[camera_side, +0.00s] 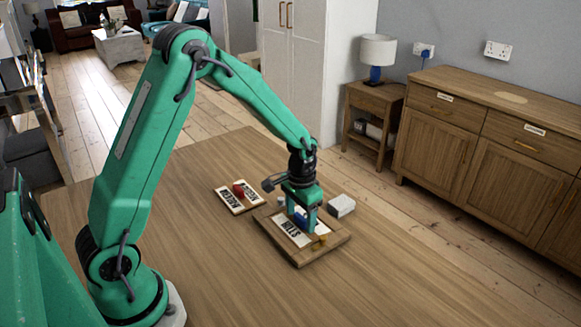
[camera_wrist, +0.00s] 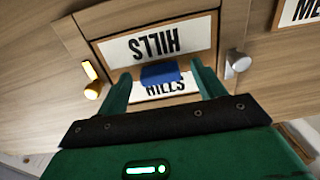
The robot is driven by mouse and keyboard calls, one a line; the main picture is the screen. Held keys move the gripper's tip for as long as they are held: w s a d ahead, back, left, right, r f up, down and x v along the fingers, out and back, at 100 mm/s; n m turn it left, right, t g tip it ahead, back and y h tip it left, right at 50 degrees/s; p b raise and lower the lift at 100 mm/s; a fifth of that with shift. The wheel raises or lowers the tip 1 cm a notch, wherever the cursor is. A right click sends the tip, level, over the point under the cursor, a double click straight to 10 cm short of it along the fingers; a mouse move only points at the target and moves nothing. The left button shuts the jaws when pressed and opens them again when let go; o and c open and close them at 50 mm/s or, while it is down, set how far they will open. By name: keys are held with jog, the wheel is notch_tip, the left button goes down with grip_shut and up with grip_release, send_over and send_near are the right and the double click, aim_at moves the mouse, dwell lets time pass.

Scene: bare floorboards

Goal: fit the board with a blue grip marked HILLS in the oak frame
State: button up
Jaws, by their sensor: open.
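The oak frame (camera_side: 301,257) lies on the table in the side view; its rim also shows in the wrist view (camera_wrist: 85,27). The white board marked HILLS (camera_side: 290,229) lies within the frame's border, and it shows in the wrist view (camera_wrist: 150,46) with the word on both sides of its blue grip (camera_wrist: 160,74). I cannot tell whether it sits fully flat. My gripper (camera_wrist: 160,80) is open, with one finger on each side of the blue grip and gaps visible. A gold catch (camera_wrist: 91,82) and a silver catch (camera_wrist: 238,64) flank the frame.
A second white board with a red grip (camera_side: 239,197) lies on the table left of the frame. A white block (camera_side: 341,205) stands close by the frame's right side. The table's near part is clear.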

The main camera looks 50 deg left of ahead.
jog(key=shift+r, duration=0.15)
jog(key=shift+r, duration=3.35)
jog(key=shift+r, duration=0.15)
jog(key=shift+s+r, duration=0.15)
jog(key=shift+r, duration=0.1)
jog(key=s+d+r+t, duration=0.1)
jog(key=s+r+t, duration=0.1)
jog(key=s+r, duration=0.5)
jog(key=s+d+r+t, duration=0.2)
jog(key=s+r, duration=0.5)
jog(key=s, duration=0.6)
jog(key=shift+r+t, duration=0.3)
jog(key=shift+t, duration=0.5)
jog(key=shift+s, duration=0.1)
